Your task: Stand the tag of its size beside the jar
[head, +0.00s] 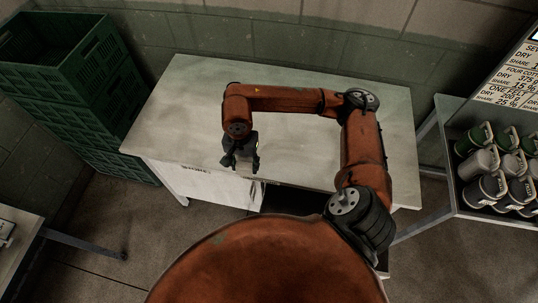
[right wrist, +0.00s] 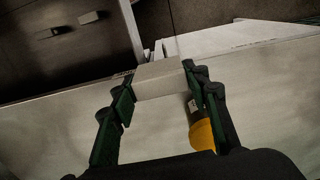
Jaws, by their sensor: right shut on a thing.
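My right gripper (head: 241,164) is low over the front edge of the pale table, left of its middle. In the right wrist view its fingers (right wrist: 158,82) are shut on a plain, pale, block-like tag (right wrist: 157,76). No size marking shows on its visible face. A yellow-orange rounded thing with a grey-dark part (right wrist: 202,134), perhaps the jar, shows beside the right-hand finger and is partly hidden by it. In the head view, the gripper hides most of this spot, and I cannot make out the tag or jar. My left gripper is not in view.
The table top (head: 190,85) is otherwise largely clear. Stacked green crates (head: 95,100) stand at the left. A rack (head: 452,195) at the right holds several green, grey and black canisters below a printed sign (head: 515,75). Another bench (head: 20,240) is at lower left.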

